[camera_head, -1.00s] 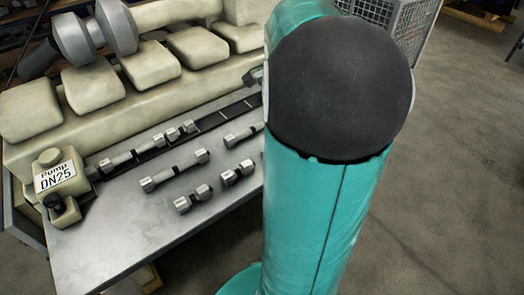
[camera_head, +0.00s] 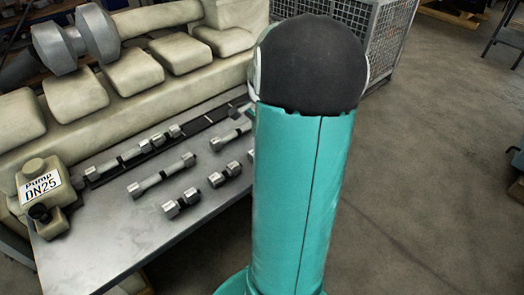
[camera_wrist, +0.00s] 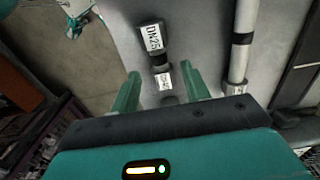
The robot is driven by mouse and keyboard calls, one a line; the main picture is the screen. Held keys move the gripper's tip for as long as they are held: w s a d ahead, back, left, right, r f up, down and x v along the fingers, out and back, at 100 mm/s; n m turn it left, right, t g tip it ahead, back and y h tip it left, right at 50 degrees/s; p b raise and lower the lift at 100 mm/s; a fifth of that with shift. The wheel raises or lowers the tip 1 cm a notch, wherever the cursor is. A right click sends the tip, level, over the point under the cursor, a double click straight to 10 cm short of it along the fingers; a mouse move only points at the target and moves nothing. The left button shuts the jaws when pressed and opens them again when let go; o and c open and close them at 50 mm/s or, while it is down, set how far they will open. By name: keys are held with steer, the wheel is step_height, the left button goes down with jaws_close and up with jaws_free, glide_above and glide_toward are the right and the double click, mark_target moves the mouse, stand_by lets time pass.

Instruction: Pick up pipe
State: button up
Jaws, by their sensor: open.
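In the wrist view my gripper (camera_wrist: 161,75) is open, one green finger on each side of a short grey pipe (camera_wrist: 150,37). This pipe has a black band and white labels, one reading DN25. Its near end lies between the fingers in the picture; I cannot tell the height gap. A longer pipe (camera_wrist: 242,35) lies to the right. In the head view two short pipes (camera_head: 181,203) (camera_head: 224,174) and longer pipes (camera_head: 161,176) (camera_head: 231,136) lie on the grey metal table (camera_head: 120,235). My arm hides the gripper there.
A beige pump (camera_head: 40,190) labelled DN25 stands at the table's left end. A dark slotted rail (camera_head: 205,122) with a pipe (camera_head: 133,154) runs along the beige engine block (camera_head: 130,105). A wire cage (camera_head: 385,35) stands behind my arm. The floor to the right is mostly clear.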

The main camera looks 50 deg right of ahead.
step_height(320, 180, down, 4)
steer(key=shift+a+f, duration=0.15)
steer(key=shift+f, duration=0.1)
jaws_close()
steer(key=shift+r, duration=0.2)
steer(key=shift+r, duration=0.65)
steer(key=s+a+r, duration=0.9)
steer(key=s+r, duration=0.1)
steer(key=r, duration=0.1)
steer(key=shift+s+a, duration=0.15)
